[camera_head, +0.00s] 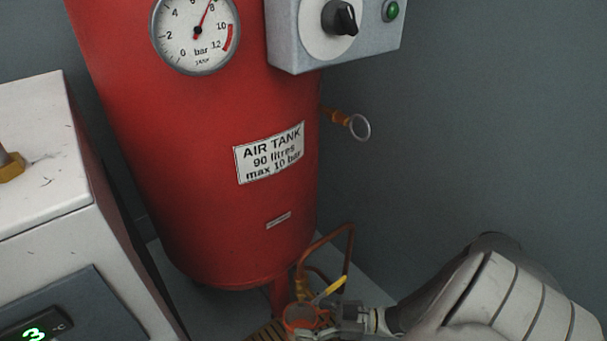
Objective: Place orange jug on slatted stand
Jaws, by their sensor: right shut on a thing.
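The orange jug (298,316) is at the bottom of the head view, below the red air tank, with its open top facing up. My right gripper (329,325) reaches in from the right and is shut on the jug's right side. The slatted stand (262,334), with brown slats, shows partly at the bottom edge, beside and beneath the jug in the picture. The jug's lower part is cut off or hidden, so I cannot tell whether it touches the slats. My left gripper is not in view.
The red air tank (215,215) stands close behind the jug. A copper pipe (350,255) and a yellow lever (330,287) are right by the jug and gripper. A white cabinet (45,150) with a green display stands at left. A control box (320,40) hangs above.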

